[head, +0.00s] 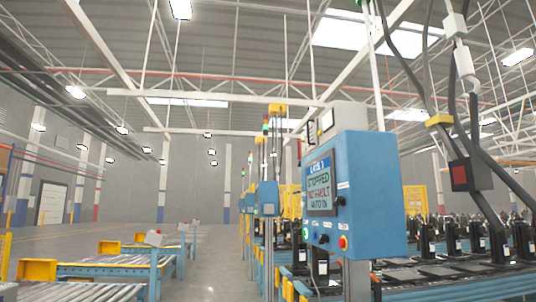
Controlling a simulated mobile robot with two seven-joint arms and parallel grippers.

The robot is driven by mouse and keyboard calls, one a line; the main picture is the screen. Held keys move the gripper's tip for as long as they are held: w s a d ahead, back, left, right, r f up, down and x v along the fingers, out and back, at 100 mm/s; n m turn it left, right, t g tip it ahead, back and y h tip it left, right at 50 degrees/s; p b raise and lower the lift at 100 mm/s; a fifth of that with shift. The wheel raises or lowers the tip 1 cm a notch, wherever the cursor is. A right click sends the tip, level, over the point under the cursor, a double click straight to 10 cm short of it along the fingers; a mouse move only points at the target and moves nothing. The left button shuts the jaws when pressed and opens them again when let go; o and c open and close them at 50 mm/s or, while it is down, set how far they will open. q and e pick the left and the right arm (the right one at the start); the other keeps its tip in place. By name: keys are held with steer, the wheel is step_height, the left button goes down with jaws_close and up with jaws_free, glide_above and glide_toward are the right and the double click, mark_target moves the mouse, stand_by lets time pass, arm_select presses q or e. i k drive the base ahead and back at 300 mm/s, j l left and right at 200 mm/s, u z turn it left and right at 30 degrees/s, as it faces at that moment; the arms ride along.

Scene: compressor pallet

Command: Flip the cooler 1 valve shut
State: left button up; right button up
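I cannot make out a cooler or a cooler 1 valve anywhere in the head view. Neither of my grippers is in view. The nearest large thing is a blue control cabinet (370,190) right of the middle. Its tilted screen (319,188) shows a line reading "STOPPED". Below the screen are small knobs and a red button (342,242).
Black compressors (497,243) stand on a conveyor at the right. Dark hoses and cables hang above them. Roller conveyors (110,270) with yellow end pieces (37,269) run at the lower left. Clear floor (215,262) lies between the two sides.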

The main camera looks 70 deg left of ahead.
mark_target(299, 141)
steer(key=j+u, duration=0.2)
steer(key=u, duration=0.15)
steer(key=i+j+u, duration=0.1)
steer(key=u, duration=0.25)
steer(key=i+j+u, duration=0.15)
steer(key=u, duration=0.2)
steer(key=i+j+u, duration=0.55)
steer(key=i+j, duration=0.55)
steer(key=i+j+u, duration=0.1)
steer(key=i+j, duration=0.3)
steer(key=i, duration=0.2)
steer(key=k+u, duration=0.1)
steer(key=u, duration=0.25)
steer(key=k+l+u, duration=0.1)
steer(key=u, duration=0.25)
steer(key=k+u, duration=0.1)
steer(key=u, duration=0.2)
steer(key=l+u, duration=0.15)
steer(key=u, duration=0.15)
steer(key=l+u, duration=0.25)
steer(key=i+l, duration=0.25)
steer(key=l, duration=0.15)
